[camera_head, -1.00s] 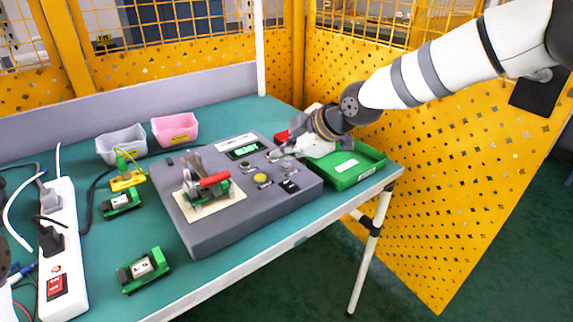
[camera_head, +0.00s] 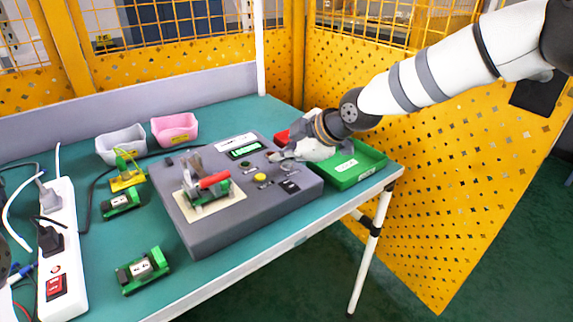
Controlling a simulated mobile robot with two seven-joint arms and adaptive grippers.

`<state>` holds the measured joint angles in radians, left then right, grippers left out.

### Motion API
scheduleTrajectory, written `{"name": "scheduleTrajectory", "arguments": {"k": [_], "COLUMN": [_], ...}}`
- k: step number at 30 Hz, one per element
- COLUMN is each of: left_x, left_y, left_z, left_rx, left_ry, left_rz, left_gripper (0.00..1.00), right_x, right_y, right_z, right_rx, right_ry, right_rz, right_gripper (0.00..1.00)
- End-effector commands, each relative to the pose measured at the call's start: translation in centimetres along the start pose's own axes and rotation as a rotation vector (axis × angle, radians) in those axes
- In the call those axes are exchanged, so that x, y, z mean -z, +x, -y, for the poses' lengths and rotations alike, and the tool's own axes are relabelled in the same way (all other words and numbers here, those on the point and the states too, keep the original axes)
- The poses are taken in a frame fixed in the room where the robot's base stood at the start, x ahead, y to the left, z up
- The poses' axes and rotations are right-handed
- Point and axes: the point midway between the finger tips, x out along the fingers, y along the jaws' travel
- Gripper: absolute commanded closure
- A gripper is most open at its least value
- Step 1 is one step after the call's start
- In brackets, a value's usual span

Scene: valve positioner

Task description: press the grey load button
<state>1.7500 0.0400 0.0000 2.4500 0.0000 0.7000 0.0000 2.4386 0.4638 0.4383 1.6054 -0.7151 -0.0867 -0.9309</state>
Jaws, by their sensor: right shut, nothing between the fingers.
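A grey test box (camera_head: 222,228) lies on the teal table. Its top carries a small display (camera_head: 245,149), a yellow button (camera_head: 260,177), several small knobs or switches and a clamp with a red handle (camera_head: 214,180). My right gripper (camera_head: 273,157) is shut and empty. Its fingertips point left and down at the back right part of the panel, beside the display. They cover that patch, so I cannot tell the grey load button apart or whether the tips touch it. My left gripper is not in view; a piece of my left arm may show at the left edge.
Grey (camera_head: 121,143) and pink (camera_head: 175,129) bins stand at the back left. Green modules (camera_head: 143,270) and a power strip (camera_head: 62,250) lie left. Yellow fencing closes the back and right.

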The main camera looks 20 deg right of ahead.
Motion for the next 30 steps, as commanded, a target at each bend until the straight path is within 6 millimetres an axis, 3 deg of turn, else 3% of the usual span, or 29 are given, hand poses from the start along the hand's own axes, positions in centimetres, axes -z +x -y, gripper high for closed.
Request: {"name": "scheduleTrajectory", "arguments": {"k": [30], "left_x": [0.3], "left_y": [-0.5], "left_z": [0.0], "left_rx": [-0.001], "left_ry": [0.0], "left_rz": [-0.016], "left_gripper": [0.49], "right_x": [0.7], "right_y": [-1.1], "right_z": [-0.7], "right_rx": [0.002], "right_ry": [0.001], "right_rz": [0.001], "right_gripper": [1.0]}}
